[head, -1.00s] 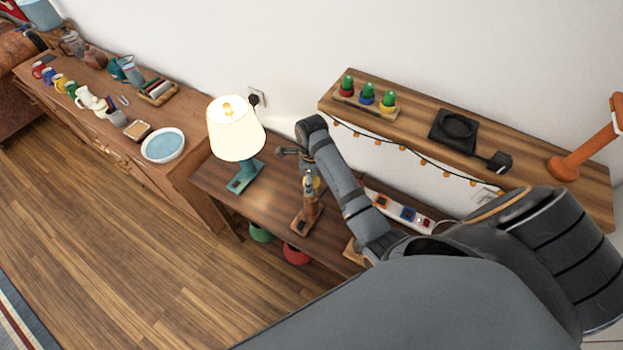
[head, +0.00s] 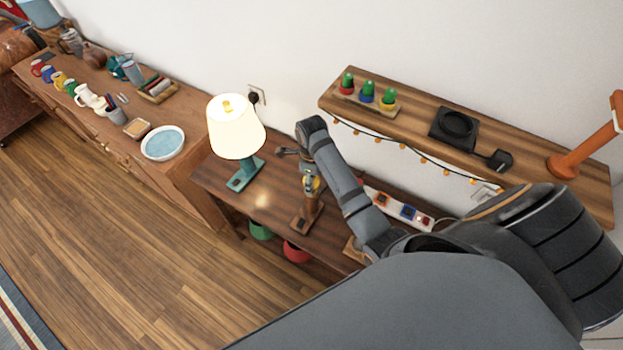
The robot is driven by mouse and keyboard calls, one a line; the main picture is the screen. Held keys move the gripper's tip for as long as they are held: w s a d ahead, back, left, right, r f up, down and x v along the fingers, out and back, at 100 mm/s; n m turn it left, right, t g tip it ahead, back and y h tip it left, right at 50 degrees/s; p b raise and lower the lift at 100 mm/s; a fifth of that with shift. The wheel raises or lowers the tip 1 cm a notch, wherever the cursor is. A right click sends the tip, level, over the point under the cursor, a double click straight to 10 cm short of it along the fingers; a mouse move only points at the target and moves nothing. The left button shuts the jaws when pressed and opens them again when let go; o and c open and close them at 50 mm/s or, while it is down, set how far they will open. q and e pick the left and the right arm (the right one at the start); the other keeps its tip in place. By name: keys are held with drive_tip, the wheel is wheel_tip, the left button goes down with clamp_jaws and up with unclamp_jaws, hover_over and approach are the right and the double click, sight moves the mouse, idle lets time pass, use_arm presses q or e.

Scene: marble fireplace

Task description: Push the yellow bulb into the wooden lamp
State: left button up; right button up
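The wooden lamp (head: 306,214) stands on the low dark table, its square foot and brown post in view. Something yellow, which looks like the yellow bulb (head: 313,184), shows at the top of the post. My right gripper (head: 308,176) is down at the top of the lamp, around or against the yellow part. My own wrist covers most of it, so its fingers are not clear. I cannot tell how far the bulb sits in the lamp. My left gripper is not in view.
A lit teal lamp (head: 240,178) with a cream shade stands left of the wooden lamp. A power strip (head: 403,212) lies behind my forearm. A wall shelf (head: 420,122) with small cactus-like pots is above. Red and green round things (head: 297,252) are under the table's front edge.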

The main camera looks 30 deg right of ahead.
drive_tip(key=shift+f, duration=0.2)
idle(1.6)
drive_tip(key=o, duration=1.2)
drive_tip(key=shift+c, duration=0.2)
wheel_tip(320, 180, up, 8)
drive_tip(key=shift+f, duration=0.25)
